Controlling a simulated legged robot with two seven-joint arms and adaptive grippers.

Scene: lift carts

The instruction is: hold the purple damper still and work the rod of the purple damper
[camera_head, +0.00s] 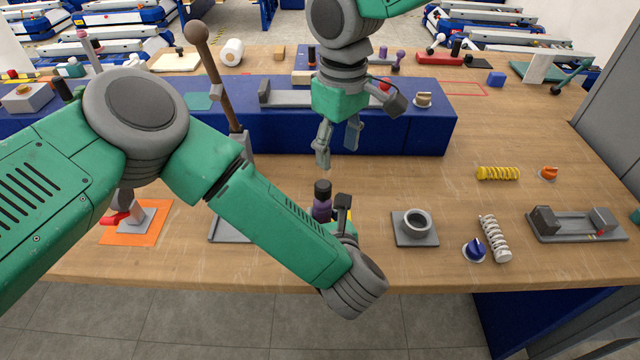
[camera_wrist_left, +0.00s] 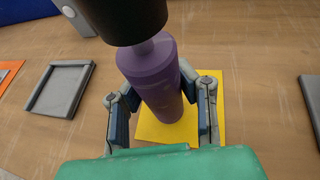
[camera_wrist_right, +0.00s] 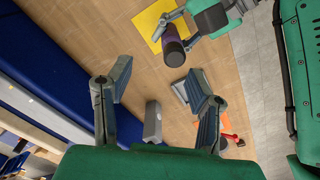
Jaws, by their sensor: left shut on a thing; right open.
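The purple damper (camera_head: 321,208) stands upright on a yellow mat (camera_wrist_left: 152,132) near the front middle of the table. It has a purple body and a wide black cap (camera_wrist_left: 122,18) on a short thin rod at its top. My left gripper (camera_wrist_left: 163,108) is shut on the purple body, one finger on each side. In the head view my left forearm hides part of the damper and mat. My right gripper (camera_head: 338,158) is open and empty, pointing down above and behind the damper. In the right wrist view the damper (camera_wrist_right: 173,50) shows beyond its spread fingers.
A blue raised shelf (camera_head: 400,135) runs behind. A grey tray (camera_wrist_left: 62,88) lies left of the mat. A grey ring block (camera_head: 415,226), a yellow spring (camera_head: 497,174), a white spring (camera_head: 494,238) and a grey cradle (camera_head: 577,226) lie to the right.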

